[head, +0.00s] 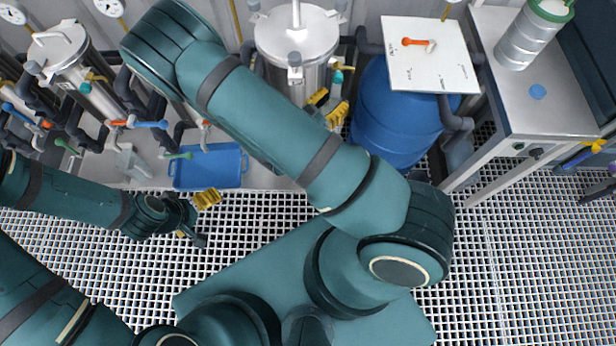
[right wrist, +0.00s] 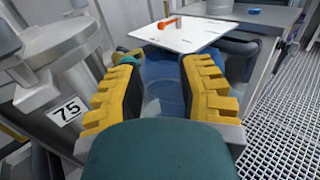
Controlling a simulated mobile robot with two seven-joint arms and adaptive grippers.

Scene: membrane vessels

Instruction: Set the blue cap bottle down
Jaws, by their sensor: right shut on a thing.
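My right gripper (head: 330,105) is in front of the blue drum, beside the steel vessel. In the right wrist view its yellow fingers (right wrist: 162,92) stand apart with a faint clear body between them, the blue cap bottle (right wrist: 165,100), which they grip. The bottle's cap and base cannot be made out, and the blue drum shows behind it.
A white board (head: 428,70) with an orange-handled item (head: 418,42) lies on the blue drum (head: 395,125). A blue tray (head: 210,168) sits at left; steel vessels (head: 297,35) stand behind.

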